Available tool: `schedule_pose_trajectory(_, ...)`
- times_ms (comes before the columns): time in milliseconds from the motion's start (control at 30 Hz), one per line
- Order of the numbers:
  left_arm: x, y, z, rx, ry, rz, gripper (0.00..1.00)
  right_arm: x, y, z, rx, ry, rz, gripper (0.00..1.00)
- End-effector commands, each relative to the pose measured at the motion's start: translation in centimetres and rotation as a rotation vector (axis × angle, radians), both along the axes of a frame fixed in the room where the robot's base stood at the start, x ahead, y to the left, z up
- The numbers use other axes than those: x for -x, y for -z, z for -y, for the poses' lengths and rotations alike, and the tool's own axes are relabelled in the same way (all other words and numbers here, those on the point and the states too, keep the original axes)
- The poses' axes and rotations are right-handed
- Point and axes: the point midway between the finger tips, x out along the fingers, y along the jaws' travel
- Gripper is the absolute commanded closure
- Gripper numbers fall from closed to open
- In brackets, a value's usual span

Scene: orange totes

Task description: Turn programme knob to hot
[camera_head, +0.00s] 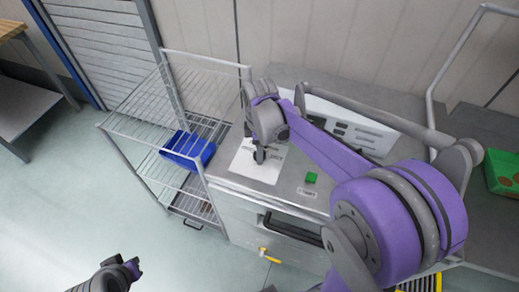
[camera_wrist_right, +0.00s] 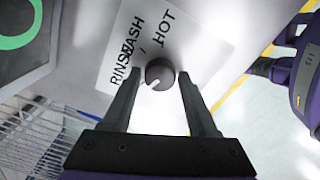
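The programme knob (camera_wrist_right: 159,73) is a small dark round knob with a white pointer mark at its lower left in the right wrist view. It sits on a white label plate (camera_wrist_right: 112,62) printed RINSE, WASH and HOT, with HOT at the upper right. My right gripper (camera_wrist_right: 160,84) is open, with one finger on each side of the knob; I cannot tell if they touch it. In the head view the right gripper (camera_head: 261,154) is over the white plate (camera_head: 250,165) and hides the knob. My left gripper (camera_head: 132,268) is low at the left, away from the machine.
A green button (camera_head: 311,178) is on the machine top, right of the plate. A wire rack (camera_head: 130,125) with a blue bin (camera_head: 187,150) stands at the left. A handle (camera_head: 290,230) and a yellow tap (camera_head: 268,254) are on the front. A green tray (camera_head: 503,172) is far right.

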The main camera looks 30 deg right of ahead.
Motion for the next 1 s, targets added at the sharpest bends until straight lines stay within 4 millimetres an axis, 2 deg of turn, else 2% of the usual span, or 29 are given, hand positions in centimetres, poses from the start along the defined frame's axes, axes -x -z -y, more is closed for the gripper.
schedule_pose_trajectory(33, 0.0, 0.0, 0.0, 0.000, 0.000, 0.000, 1.00, 0.0, 0.0, 0.0, 0.000, 0.000, 0.000, 0.52)
schedule_pose_trajectory(300, 0.0, 0.0, 0.0, 0.000, 0.000, 0.000, 1.00, 0.0, 0.0, 0.0, 0.000, 0.000, 0.000, 1.00)
schedule_pose_trajectory(667, 0.1, 0.2, 0.0, 0.000, 0.000, -0.002, 1.00, 0.0, 0.0, 0.0, 0.000, 0.051, 0.000, 1.00)
schedule_pose_trajectory(1000, 0.4, 1.0, 0.0, 0.000, 0.000, -0.008, 1.00, 0.0, 0.1, 0.0, 0.001, 0.289, 0.000, 1.00)
